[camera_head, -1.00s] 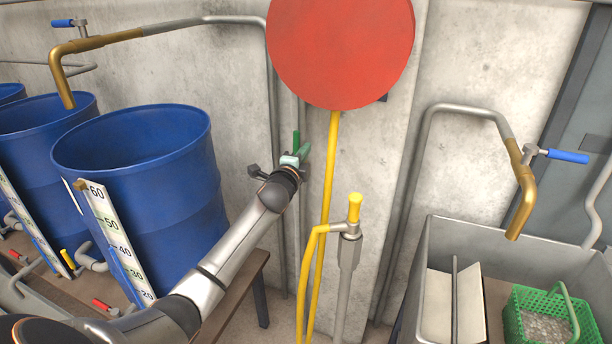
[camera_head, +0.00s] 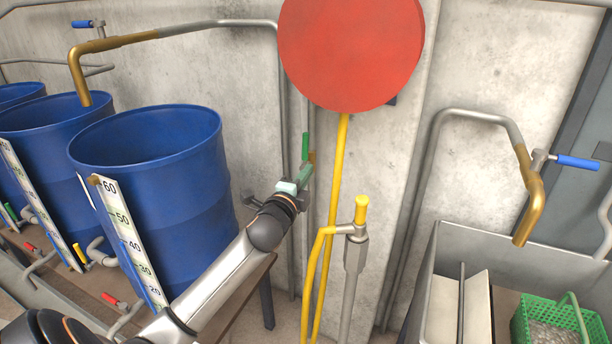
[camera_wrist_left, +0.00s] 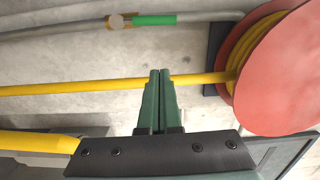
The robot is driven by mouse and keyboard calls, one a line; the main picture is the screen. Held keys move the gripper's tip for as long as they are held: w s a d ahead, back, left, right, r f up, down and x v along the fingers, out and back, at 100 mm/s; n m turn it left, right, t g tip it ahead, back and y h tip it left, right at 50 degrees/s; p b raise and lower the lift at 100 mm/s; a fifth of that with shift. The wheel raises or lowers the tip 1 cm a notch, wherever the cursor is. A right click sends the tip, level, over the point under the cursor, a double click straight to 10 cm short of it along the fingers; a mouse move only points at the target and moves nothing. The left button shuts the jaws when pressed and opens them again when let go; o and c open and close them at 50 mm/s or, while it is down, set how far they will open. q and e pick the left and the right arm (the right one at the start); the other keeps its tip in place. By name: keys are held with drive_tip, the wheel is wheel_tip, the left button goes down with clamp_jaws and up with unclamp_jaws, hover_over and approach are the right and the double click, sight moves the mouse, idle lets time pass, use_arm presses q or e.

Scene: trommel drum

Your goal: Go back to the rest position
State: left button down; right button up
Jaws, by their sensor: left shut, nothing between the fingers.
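My left gripper (camera_head: 305,172) is in front of the concrete wall, between the blue drum and the yellow hose. Its dark green fingers (camera_wrist_left: 160,74) are shut in the left wrist view, with nothing between them. A pipe valve with a green handle (camera_head: 305,146) is just above the gripper in the head view. In the left wrist view the green handle (camera_wrist_left: 154,20) is apart from the fingertips, and the yellow hose (camera_wrist_left: 60,90) runs across near them. My right gripper is not in view.
A red hose reel (camera_head: 352,50) hangs on the wall to the right of the gripper. A yellow-topped nozzle (camera_head: 361,210) stands below it. Blue drums (camera_head: 160,200) stand at left on a bench. A grey sink (camera_head: 440,262) with a green basket (camera_head: 540,325) is at right.

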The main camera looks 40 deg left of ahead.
use_arm(q)
drive_tip(key=shift+s, duration=0.1)
idle(0.5)
drive_tip(key=s+d+f+n+g+h, duration=0.1)
drive_tip(key=s+d+f+n, duration=0.2)
drive_tip(key=f, duration=0.4)
drive_tip(key=s+d+f+g+h, duration=0.2)
drive_tip(key=s+d+f, duration=0.25)
drive_tip(key=f, duration=0.25)
drive_tip(key=s+d+f+n+g+h, duration=0.1)
drive_tip(key=s+d+f+n, duration=0.2)
drive_tip(key=f, duration=0.5)
drive_tip(key=s+d+f+n+g+h, duration=0.1)
drive_tip(key=s+d+f+n+g, duration=0.1)
drive_tip(key=s+d+f, duration=0.3)
drive_tip(key=s+d+f+n+g+h, duration=0.2)
drive_tip(key=s+d+f+n, duration=0.2)
drive_tip(key=s+d, duration=0.5)
drive_tip(key=s+f, duration=0.2)
drive_tip(key=s, duration=0.2)
drive_tip(key=shift+s+f, duration=0.3)
drive_tip(key=shift+s, duration=0.1)
